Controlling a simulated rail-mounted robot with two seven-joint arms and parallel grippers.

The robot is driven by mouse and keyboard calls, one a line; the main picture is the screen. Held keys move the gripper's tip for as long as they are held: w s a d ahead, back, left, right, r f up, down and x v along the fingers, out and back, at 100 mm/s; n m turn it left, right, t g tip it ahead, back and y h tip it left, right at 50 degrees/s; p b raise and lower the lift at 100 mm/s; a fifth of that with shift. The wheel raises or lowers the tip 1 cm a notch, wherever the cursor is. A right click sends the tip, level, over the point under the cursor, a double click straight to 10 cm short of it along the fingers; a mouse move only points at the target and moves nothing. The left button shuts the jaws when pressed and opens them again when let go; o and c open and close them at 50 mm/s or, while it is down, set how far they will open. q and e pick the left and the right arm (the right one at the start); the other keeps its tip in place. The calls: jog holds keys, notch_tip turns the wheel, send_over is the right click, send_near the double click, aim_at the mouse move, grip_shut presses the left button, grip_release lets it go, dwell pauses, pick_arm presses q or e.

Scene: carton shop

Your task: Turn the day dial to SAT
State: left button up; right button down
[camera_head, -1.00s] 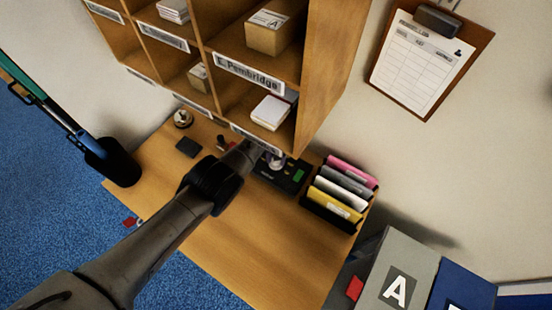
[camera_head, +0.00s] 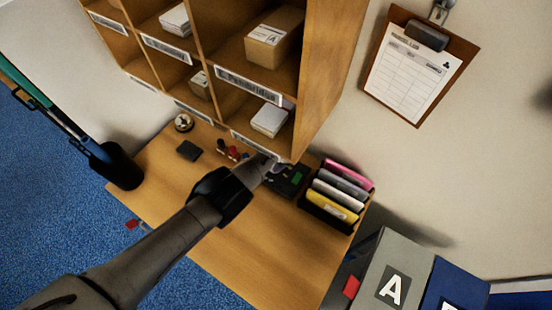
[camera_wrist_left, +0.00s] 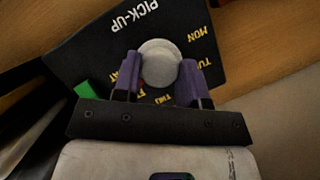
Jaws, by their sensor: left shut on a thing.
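The day dial (camera_wrist_left: 160,58) is a round pale grey knob on a black panel marked PICK-UP (camera_wrist_left: 85,38). Yellow day letters surround it; MON and part of TU read clearly at the right. Letters at the left and below are partly hidden by the fingers, so I cannot tell which day the dial points to. My left gripper (camera_wrist_left: 160,80) has its two purple fingers shut on the dial, one on each side. In the head view the left gripper (camera_head: 272,166) is at the panel (camera_head: 284,186) on the desk, and the dial is hidden there. My right gripper is in neither view.
The wooden pigeonhole shelf (camera_head: 325,85) stands close over the panel. A black rack (camera_head: 325,211) of coloured folders is just right of it. Small red-topped items (camera_head: 232,151), a dark pad (camera_head: 189,151) and a bell (camera_head: 183,122) are left. The desk front (camera_head: 265,245) is clear.

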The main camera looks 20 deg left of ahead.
pick_arm(q)
jog(key=m+t+p, duration=0.1)
jog(key=m+p, duration=0.1)
jog(key=m, duration=0.2)
jog(key=shift+s+r+y, duration=0.1)
jog(key=shift+y, duration=0.2)
jog(key=shift+m+t+p, duration=0.4)
jog(key=shift+m+p, duration=0.4)
jog(key=o, duration=0.9)
jog(key=shift+d, duration=0.1)
